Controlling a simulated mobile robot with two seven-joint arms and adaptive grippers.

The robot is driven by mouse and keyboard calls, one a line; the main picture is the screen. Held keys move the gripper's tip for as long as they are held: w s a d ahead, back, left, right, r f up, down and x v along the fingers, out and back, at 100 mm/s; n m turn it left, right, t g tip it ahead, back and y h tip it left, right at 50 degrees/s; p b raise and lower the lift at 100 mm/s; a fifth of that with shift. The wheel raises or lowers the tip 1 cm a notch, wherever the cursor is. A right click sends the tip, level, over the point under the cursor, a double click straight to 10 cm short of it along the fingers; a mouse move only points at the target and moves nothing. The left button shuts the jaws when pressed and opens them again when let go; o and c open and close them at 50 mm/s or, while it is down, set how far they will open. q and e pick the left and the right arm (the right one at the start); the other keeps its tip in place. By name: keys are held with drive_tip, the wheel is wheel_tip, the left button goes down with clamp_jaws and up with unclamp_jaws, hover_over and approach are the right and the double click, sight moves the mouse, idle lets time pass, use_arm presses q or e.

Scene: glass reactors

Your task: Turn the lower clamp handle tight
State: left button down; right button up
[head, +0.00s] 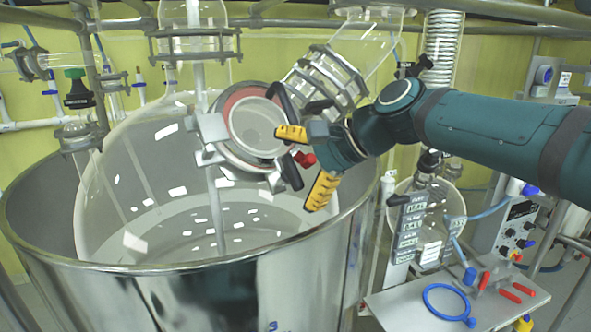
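A round flange port (256,127) with a grey disc and a reddish ring sits on the glass reactor vessel. Metal clamps hold its rim. The lower clamp handle (291,172) is a black lever at the port's lower right, with a red part (305,159) beside it. A second black handle (284,101) is at the upper right of the port. My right gripper (295,168) comes in from the right, its two yellow fingers spread wide. The lower handle appears between the fingertips; I cannot tell whether they touch it. My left gripper is not in view.
The glass vessel (110,190) sits in a large steel tub (200,292). Glass pipe joints and metal frame bars crowd the space above. At lower right, a metal shelf (425,312) holds a blue ring (446,302) and red-handled items, near a control box (515,228).

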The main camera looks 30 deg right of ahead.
drive_tip(key=shift+d, duration=0.15)
drive_tip(key=v, duration=1.2)
idle(0.3)
